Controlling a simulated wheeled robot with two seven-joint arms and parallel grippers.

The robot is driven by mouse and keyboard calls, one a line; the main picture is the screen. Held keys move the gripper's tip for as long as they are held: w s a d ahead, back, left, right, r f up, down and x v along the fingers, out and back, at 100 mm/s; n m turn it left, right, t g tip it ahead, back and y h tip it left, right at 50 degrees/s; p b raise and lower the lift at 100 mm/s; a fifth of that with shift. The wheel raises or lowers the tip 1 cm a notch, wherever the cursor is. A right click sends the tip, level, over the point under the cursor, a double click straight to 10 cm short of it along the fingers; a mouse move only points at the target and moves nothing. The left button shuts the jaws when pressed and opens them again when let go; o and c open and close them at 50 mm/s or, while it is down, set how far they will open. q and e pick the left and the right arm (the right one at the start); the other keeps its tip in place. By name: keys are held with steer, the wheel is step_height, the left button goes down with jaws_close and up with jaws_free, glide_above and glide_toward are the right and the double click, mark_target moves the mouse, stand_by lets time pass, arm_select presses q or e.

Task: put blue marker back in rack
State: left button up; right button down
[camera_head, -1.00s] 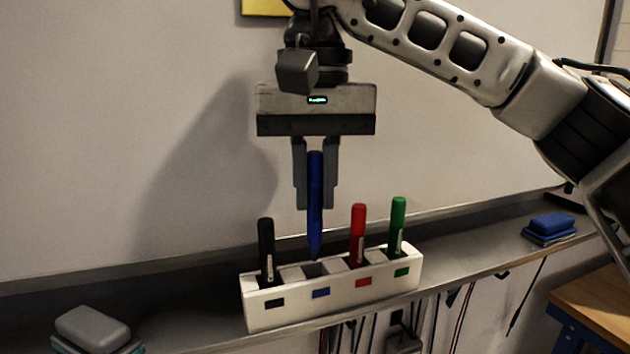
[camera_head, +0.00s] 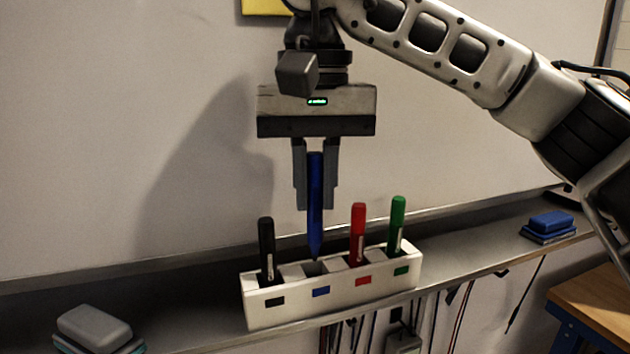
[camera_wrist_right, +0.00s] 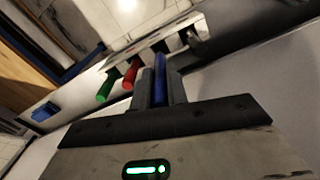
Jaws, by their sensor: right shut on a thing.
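The blue marker (camera_head: 315,225) hangs upright, tip down, in my right gripper (camera_head: 315,205), which is shut on it. The marker's tip is just over the rack's blue-labelled slot; I cannot tell whether it is inside the opening. The white rack (camera_head: 336,297) stands on the ledge with a black marker (camera_head: 266,248), a red marker (camera_head: 358,235) and a green marker (camera_head: 398,226) upright in it. In the right wrist view the blue marker (camera_wrist_right: 160,75) is between the fingers, beside the red marker (camera_wrist_right: 131,75). My left gripper is not in view.
The grey ledge (camera_head: 200,287) runs below the whiteboard (camera_head: 120,120). A grey eraser (camera_head: 93,328) lies on it at the left, and a blue eraser (camera_head: 551,224) at the right. Cables hang under the ledge, and a wooden table (camera_head: 595,303) is at the lower right.

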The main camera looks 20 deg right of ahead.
mark_target(315, 242)
steer(key=shift+f, duration=0.2)
steer(key=shift+f+b, duration=0.7)
steer(key=shift+f, duration=0.3)
steer(key=shift+f+b, duration=0.65)
steer(key=shift+f, duration=0.4)
steer(key=c, duration=0.7)
jaws_free()
steer(key=shift+c, duration=0.2)
